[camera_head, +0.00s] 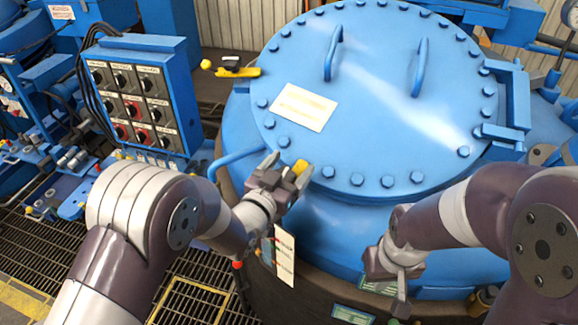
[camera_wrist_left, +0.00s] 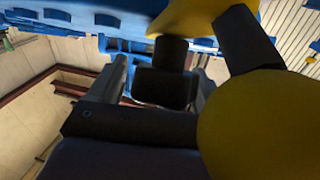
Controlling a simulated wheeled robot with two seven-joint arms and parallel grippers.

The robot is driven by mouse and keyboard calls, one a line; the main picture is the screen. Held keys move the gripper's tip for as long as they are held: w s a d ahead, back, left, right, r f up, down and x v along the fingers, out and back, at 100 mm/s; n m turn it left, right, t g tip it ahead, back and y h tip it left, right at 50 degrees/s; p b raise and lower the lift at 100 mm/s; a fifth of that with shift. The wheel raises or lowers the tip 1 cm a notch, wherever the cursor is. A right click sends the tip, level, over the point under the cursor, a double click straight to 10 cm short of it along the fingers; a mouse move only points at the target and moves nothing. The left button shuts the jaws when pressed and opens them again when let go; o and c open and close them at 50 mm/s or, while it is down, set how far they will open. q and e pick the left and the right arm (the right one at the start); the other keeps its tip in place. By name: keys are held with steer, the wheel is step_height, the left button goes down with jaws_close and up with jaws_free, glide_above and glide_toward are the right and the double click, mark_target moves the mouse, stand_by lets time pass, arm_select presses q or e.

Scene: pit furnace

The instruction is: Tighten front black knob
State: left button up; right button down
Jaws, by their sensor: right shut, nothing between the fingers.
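My left gripper (camera_head: 286,172) is at the front left edge of the large blue round lid (camera_head: 375,95). A yellow piece (camera_head: 300,167) shows at its fingertips; the black knob is hidden there in the head view. In the left wrist view a black knob (camera_wrist_left: 163,88) on a short stem sits between the two grey fingers of my left gripper (camera_wrist_left: 155,80). A gap shows on its left side; contact on the right is unclear. Yellow parts (camera_wrist_left: 255,130) fill the right side. My right gripper (camera_head: 398,285) is shut and empty, in front of the furnace at lower right.
A second yellow clamp (camera_head: 236,71) with a dark knob lies beyond the lid's left edge. A control panel (camera_head: 135,95) with several switches stands at left. A blue hinge bracket (camera_head: 510,105) is at the lid's right. A white tag (camera_head: 284,257) hangs below my left gripper.

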arm_select(q)
steer(key=c, duration=0.8)
steer(key=shift+f+m+g+h+b, duration=0.25)
steer(key=shift+m+g+h+b, duration=0.15)
steer(key=shift+m+h+b, duration=0.5)
steer(key=shift+s+d+r+m+g+b, duration=0.1)
steer(key=shift+r+m+g+b, duration=0.15)
steer(key=shift+m+g, duration=0.2)
steer(key=o, duration=1)
steer(key=shift+s+f, duration=0.1)
steer(key=shift+s, duration=0.1)
steer(key=b+v, duration=0.1)
steer(key=v, duration=0.5)
steer(key=b+v, duration=0.2)
steer(key=v, duration=0.4)
steer(key=shift+a+b, duration=0.25)
steer(key=shift+b, duration=0.05)
